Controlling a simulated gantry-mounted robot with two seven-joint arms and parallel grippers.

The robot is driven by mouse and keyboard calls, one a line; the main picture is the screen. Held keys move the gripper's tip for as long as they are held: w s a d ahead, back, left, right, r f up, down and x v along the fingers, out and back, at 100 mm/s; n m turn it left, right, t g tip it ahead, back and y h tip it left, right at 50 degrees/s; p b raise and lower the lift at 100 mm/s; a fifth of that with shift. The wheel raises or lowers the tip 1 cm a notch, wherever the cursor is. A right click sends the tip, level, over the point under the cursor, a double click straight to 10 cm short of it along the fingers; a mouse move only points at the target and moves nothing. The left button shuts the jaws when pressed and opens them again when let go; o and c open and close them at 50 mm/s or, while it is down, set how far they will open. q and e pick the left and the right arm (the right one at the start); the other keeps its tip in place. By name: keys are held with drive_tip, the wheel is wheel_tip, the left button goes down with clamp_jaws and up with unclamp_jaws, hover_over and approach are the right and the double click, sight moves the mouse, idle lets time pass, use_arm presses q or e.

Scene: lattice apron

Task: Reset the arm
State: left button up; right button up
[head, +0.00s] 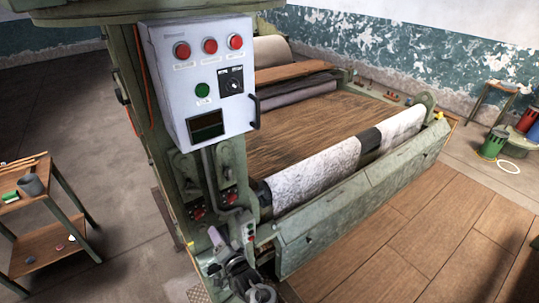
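The grey control box (196,85) on the green machine frame has several red buttons, a green button (203,90), a black rotary switch (231,80) and a dark display (206,126). A black handle (255,110) sticks out at its right side. A dark grey jointed shape at the bottom centre, below the frame, seems to be my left gripper (243,284). It is small and cut by the bottom edge, so its fingers cannot be made out. I see nothing held there. My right gripper is not in view.
A speckled white roll (317,178) with a dark band lies along the machine's front, above a green panel (365,200). A side table (50,205) with a grey cup stands at left. A green bin (493,143) stands at right. The wooden floor in front is clear.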

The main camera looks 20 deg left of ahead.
use_arm(q)
drive_tip(key=s+a+f+m+h, duration=0.1)
drive_tip(key=s+a+f+h, duration=0.15)
drive_tip(key=s+f, duration=0.5)
drive_tip(key=s+a+f+m+h, duration=0.1)
drive_tip(key=s+a+f, duration=0.3)
drive_tip(key=s, duration=0.6)
drive_tip(key=s+d+r+g+h, duration=0.3)
drive_tip(key=s+d+r+h, duration=0.2)
drive_tip(key=s+d, duration=0.2)
drive_tip(key=s+d+r+n+g+h, duration=0.1)
drive_tip(key=s+d+r+g+h, duration=0.3)
drive_tip(key=d, duration=0.7)
drive_tip(key=s+r+h, duration=0.2)
drive_tip(key=s, duration=0.1)
drive_tip(key=shift+s+d, duration=0.15)
drive_tip(key=shift+s, duration=0.25)
drive_tip(key=shift+r, duration=0.1)
